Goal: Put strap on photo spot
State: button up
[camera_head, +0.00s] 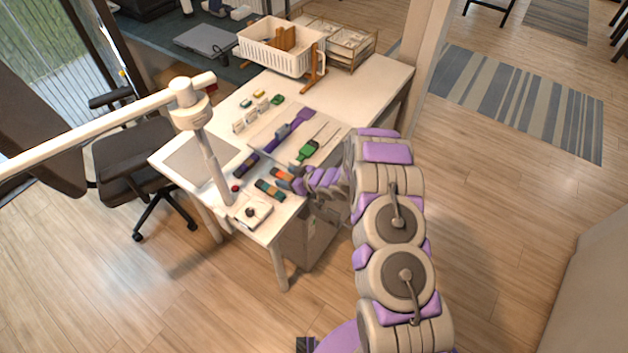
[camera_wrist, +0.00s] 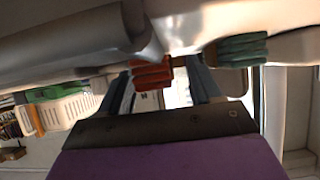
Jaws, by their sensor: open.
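A long purple strap-like piece (camera_head: 275,138) lies on a pale board (camera_head: 331,133) on the white desk; I cannot tell if it is the task's strap. A pale grey rectangle (camera_head: 200,158) lies flat on the desk's left part and may be the photo spot; no label is readable. My gripper (camera_head: 291,183) is low at the desk's near right edge, beside an orange bundle (camera_head: 281,174). In the wrist view my gripper (camera_wrist: 160,88) is open, its fingers on either side of the orange-red bundle (camera_wrist: 152,74). I cannot tell if they touch it.
A teal bundle (camera_head: 270,189) lies close by and also shows in the wrist view (camera_wrist: 237,50). A dark purple bundle (camera_head: 246,166), a green tool (camera_head: 307,151) and a lamp post (camera_head: 213,163) stand or lie near. A white basket (camera_head: 281,47) is at the back.

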jog(key=p+v, duration=0.2)
jog(key=v, duration=1.4)
jog(key=shift+d+r+p, duration=0.25)
jog(key=shift+r+p, duration=0.15)
jog(key=shift+r, duration=0.05)
